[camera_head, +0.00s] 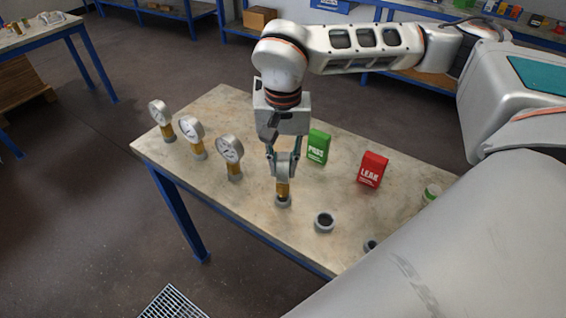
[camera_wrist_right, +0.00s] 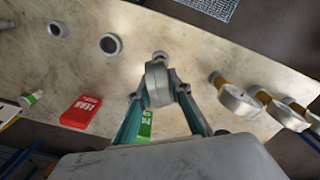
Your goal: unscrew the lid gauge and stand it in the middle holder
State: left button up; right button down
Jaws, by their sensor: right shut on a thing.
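My right gripper (camera_head: 284,163) is shut on a gauge (camera_head: 283,186), its fingers on both sides of the round grey head. In the right wrist view, the gauge head (camera_wrist_right: 157,84) sits between the fingertips. The gauge is upright, its brass stem pointing down at a grey ring holder (camera_head: 283,201). I cannot tell if the stem is seated in it or just above. Two more ring holders stand empty to its right, one nearby (camera_head: 324,222) and one farther right (camera_head: 371,246), partly hidden. No lid is recognisable. My left gripper is not in view.
Three other gauges (camera_head: 160,118), (camera_head: 193,136), (camera_head: 230,156) stand upright in a row at the table's left. A green PASS box (camera_head: 318,147), a red LEAK box (camera_head: 372,170) and a small green-and-white container (camera_head: 431,194) stand behind. The table's (camera_head: 225,110) far left is bare.

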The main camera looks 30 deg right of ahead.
jog(key=shift+f+b, duration=0.3)
jog(key=shift+f, duration=0.15)
jog(key=shift+f, duration=0.35)
jog(key=shift+f+b, duration=0.55)
jog(key=c, duration=1.8)
grip_release()
jog(key=shift+o, duration=0.2)
jog(key=shift+r, duration=0.1)
notch_tip(320, 180, up, 12)
jog(key=shift+f, duration=0.1)
